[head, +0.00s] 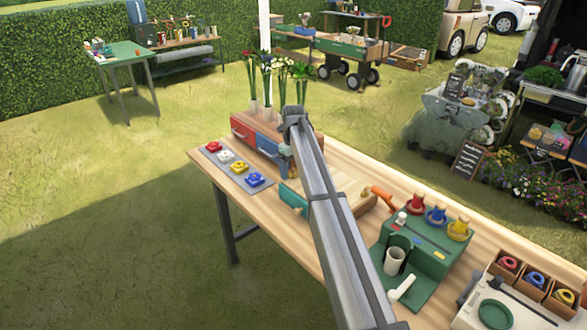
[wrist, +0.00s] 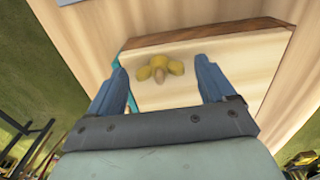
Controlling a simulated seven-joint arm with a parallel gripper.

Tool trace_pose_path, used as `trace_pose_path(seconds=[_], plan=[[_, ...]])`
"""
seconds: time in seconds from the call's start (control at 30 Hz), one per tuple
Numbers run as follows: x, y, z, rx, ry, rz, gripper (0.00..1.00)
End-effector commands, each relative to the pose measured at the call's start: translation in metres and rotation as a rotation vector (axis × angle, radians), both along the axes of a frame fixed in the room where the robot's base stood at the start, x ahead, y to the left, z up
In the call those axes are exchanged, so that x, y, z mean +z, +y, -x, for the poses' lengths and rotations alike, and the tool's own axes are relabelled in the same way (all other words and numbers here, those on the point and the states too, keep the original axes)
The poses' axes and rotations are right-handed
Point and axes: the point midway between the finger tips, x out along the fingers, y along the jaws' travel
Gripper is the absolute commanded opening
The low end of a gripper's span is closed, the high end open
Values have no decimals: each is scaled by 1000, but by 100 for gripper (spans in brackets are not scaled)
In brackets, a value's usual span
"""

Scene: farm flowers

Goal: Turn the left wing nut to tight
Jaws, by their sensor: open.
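A yellow wing nut (wrist: 160,66) with rounded lobes and a brownish centre shows in the wrist view. It stands on a pale wooden board (wrist: 225,68) with a teal edge at its left. My gripper (wrist: 158,63) is open, with one blue finger on each side of the nut in the picture. No contact with the nut is visible. In the head view the board (head: 356,193) lies on the table, partly behind my arm. The nut is hidden there, and only this one nut shows. I cannot tell how tight it is.
The wooden table (head: 340,155) also holds a grey strip (head: 213,152) of coloured pieces at left and red and blue drawers (head: 243,133) with flower vases behind. An orange handle (head: 383,197) and a green stand (head: 425,252) are to the right of the board.

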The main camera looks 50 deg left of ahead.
Motion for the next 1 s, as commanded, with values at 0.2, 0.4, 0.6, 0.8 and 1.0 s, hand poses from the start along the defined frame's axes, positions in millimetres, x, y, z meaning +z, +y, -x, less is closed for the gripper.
trace_pose_path(seconds=[0.2,0.4,0.6,0.8,1.0], plan=[[15,1,0,0,-1,-1,83],[51,1,-1,0,-1,-2,83],[90,1,0,0,-1,-1,83],[120,1,0,0,0,-1,83],[135,0,0,0,0,0,83]])
